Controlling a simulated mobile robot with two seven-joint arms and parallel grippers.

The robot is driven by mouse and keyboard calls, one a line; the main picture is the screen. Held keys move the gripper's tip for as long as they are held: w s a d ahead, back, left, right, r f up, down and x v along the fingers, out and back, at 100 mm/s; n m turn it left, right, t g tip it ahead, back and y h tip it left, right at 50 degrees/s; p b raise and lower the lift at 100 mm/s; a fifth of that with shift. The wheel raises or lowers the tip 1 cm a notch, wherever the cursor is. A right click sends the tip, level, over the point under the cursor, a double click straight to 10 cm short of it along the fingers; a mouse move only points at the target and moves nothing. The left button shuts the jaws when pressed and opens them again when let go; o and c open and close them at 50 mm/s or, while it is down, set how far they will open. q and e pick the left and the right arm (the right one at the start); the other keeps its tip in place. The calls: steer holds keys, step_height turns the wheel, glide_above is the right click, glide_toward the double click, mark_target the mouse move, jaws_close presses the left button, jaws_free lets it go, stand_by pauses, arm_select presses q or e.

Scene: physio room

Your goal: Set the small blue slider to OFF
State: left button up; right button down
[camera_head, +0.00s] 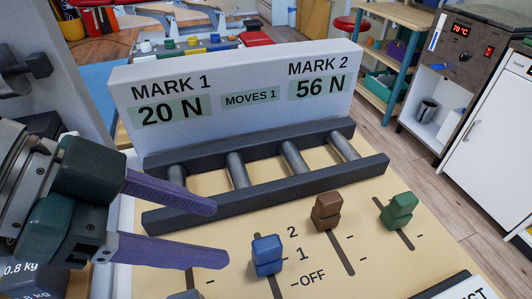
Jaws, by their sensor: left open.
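The small blue slider (267,255) stands on the cream panel (329,268), in a dark slot left of the printed labels 2, 1 and OFF. It sits roughly level with the 1 mark, above OFF. My left gripper (220,233) comes in from the left with its two purple fingers apart and nothing between them. The lower fingertip is left of the blue slider and apart from it. My right gripper is not in view.
A brown slider (327,211) and a green slider (399,210) stand to the right. Behind is a dark rail with metal rollers (293,158) and a white sign (240,95) reading MARK 1 20 N, MOVES 1, MARK 2 56 N. Another blue-grey slider (185,295) shows at the bottom edge.

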mark_target(267, 244)
arm_select(q)
steer(key=b+x, duration=0.1)
steer(key=x, duration=0.8)
steer(key=shift+d+f, duration=0.25)
steer(key=shift+d, duration=0.05)
jaws_close()
stand_by(1.0)
